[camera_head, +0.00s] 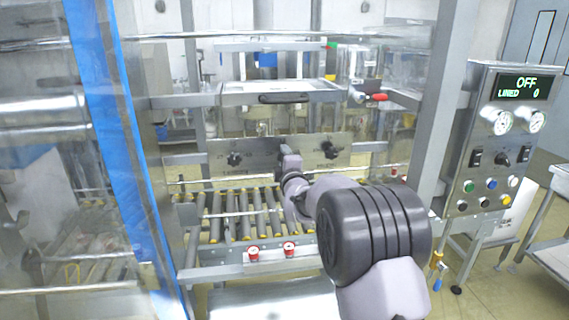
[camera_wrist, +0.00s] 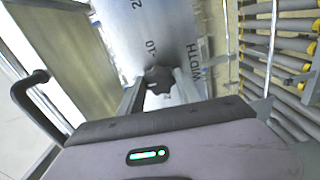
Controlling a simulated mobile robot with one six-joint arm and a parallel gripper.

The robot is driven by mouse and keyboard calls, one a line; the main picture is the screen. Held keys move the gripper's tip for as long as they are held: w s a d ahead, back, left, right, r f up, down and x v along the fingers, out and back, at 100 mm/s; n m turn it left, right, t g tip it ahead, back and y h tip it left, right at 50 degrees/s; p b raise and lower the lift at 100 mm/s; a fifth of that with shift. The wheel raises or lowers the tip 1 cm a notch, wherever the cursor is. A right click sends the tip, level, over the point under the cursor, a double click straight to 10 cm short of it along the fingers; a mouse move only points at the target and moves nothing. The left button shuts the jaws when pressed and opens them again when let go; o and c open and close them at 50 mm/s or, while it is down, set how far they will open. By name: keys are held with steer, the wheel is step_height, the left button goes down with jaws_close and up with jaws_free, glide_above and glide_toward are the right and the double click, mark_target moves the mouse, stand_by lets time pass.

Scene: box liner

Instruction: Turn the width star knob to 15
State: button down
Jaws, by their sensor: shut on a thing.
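The width star knob (camera_wrist: 158,76) is black and lobed, on a metal plate (camera_wrist: 150,25) beside the printed word WIDTH. A printed 10 is close to the knob, and a partly cut-off number starting with 2 lies farther off. No pointer on the knob can be made out, so its setting is unclear. My gripper (camera_wrist: 162,88) is shut on the knob, one finger on each side. In the head view my gripper (camera_head: 290,160) is at the middle of the knob plate (camera_head: 262,150), and my wrist hides the width knob there.
Two other black star knobs, left (camera_head: 234,158) and right (camera_head: 331,150), flank my gripper. A roller conveyor (camera_head: 240,215) and red buttons (camera_head: 289,248) lie below. A control panel (camera_head: 500,140) at right reads OFF, LINED 0. A clear guard with a blue-edged frame (camera_head: 110,120) stands left.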

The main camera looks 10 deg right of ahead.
steer(key=shift+n, duration=0.4)
steer(key=c, duration=0.8)
jaws_free()
steer(key=shift+c, duration=0.2)
steer(key=shift+s, duration=0.1)
steer(key=s+p, duration=0.1)
steer(key=s, duration=1.6)
steer(key=shift+s, duration=0.15)
